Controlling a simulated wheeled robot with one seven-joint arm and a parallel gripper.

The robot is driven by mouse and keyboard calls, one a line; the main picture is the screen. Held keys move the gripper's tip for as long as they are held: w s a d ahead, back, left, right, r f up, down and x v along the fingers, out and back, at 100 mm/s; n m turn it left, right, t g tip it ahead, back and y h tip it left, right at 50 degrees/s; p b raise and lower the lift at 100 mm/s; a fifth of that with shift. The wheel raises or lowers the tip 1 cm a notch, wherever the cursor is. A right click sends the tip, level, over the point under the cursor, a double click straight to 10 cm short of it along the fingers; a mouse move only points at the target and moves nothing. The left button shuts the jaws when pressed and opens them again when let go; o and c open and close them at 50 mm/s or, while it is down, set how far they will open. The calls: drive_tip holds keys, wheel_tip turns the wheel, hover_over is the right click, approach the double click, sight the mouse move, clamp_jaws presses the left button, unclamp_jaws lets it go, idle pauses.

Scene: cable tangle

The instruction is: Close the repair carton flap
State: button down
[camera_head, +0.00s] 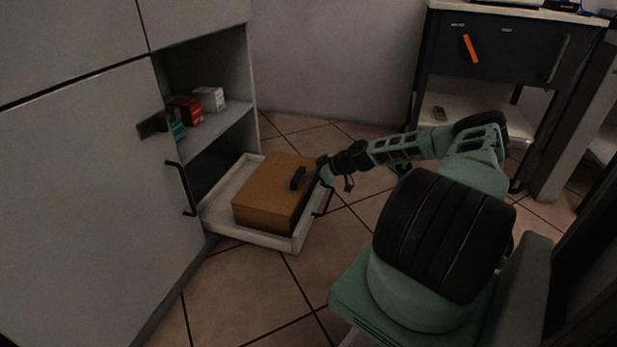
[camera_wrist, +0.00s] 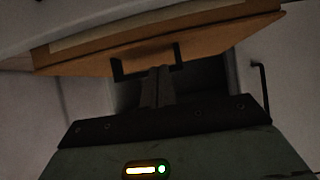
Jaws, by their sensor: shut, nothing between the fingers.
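The brown repair carton (camera_head: 262,211) sits in a pulled-out white drawer. Its flat brown top, the flap (camera_head: 275,170), covers the box in the head view and carries a dark handle (camera_head: 297,178) near its right edge. In the wrist view the flap (camera_wrist: 215,40) is a tilted brown panel, with its black bracket handle (camera_wrist: 116,70) just beyond my fingers. My gripper (camera_wrist: 157,75) is shut and empty, its fingertips at the handle; I cannot tell whether they touch it. In the head view my gripper (camera_head: 312,178) is at the carton's right edge.
The drawer (camera_head: 231,190) has a black bar handle (camera_head: 325,200) close to my gripper. Small red and white boxes (camera_head: 208,99) stand on the shelf above. A cabinet door with a handle (camera_head: 186,190) is at left. A dark workbench (camera_head: 500,55) stands at the back right.

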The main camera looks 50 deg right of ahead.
drive_tip(key=shift+s+d+f+b, duration=0.15)
drive_tip(key=shift+f+b, duration=0.2)
drive_tip(key=shift+f, duration=0.35)
drive_tip(key=shift+s+a+f+b, duration=0.1)
drive_tip(key=shift+f+b, duration=0.2)
drive_tip(key=shift+f, duration=0.35)
drive_tip(key=shift+d+f, duration=0.1)
drive_tip(key=shift+s, duration=0.1)
drive_tip(key=p+v, duration=0.5)
drive_tip(key=v, duration=0.7)
drive_tip(key=shift+r+p, duration=0.2)
drive_tip(key=shift+p, duration=0.1)
drive_tip(key=shift+w, duration=0.2)
